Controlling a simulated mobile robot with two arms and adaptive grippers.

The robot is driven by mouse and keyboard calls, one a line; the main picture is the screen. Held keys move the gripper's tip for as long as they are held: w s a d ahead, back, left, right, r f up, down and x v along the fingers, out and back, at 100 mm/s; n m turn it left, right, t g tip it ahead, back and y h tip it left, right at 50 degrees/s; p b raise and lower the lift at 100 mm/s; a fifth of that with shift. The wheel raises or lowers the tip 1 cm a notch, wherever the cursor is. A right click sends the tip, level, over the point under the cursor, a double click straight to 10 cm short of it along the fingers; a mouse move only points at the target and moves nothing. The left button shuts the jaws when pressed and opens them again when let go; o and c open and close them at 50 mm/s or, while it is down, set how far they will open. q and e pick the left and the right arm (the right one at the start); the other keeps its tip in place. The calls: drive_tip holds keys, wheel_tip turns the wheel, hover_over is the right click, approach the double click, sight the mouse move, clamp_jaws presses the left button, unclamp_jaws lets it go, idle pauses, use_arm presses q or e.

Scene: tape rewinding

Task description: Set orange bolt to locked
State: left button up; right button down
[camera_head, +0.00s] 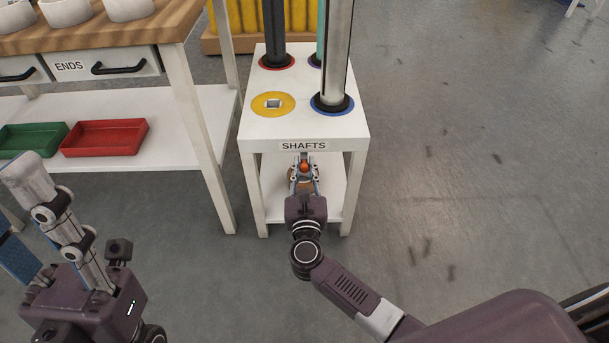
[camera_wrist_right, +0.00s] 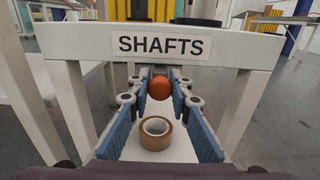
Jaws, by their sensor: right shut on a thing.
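The orange bolt shows as a round orange knob (camera_head: 304,167) just under the front edge of the SHAFTS stand (camera_head: 262,134). It also shows in the right wrist view (camera_wrist_right: 160,88), between the far ends of the blue-padded fingers. My right gripper (camera_head: 304,170) reaches in from the front and is shut on this knob. The rest of the bolt is hidden behind the fingers and knob, so its setting cannot be told. My left gripper (camera_head: 22,205) is at the lower left in the head view, away from the stand, its fingers apart and partly cut off.
A brown tape roll (camera_wrist_right: 156,133) sits on the stand's lower shelf, below the knob. Upright shafts (camera_head: 335,60) stand in coloured rings on top; the yellow ring (camera_head: 273,104) holds no shaft. A workbench (camera_head: 100,40) with trays stands left. The floor at right is clear.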

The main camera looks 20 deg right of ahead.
drive_tip(key=shift+w+d, duration=0.1)
drive_tip(key=shift+w, duration=0.1)
drive_tip(key=c, duration=1.8)
unclamp_jaws()
drive_tip(key=shift+w, duration=0.1)
drive_tip(key=shift+o, duration=0.2)
drive_tip(key=v, duration=1.2)
drive_tip(key=shift+r, duration=0.1)
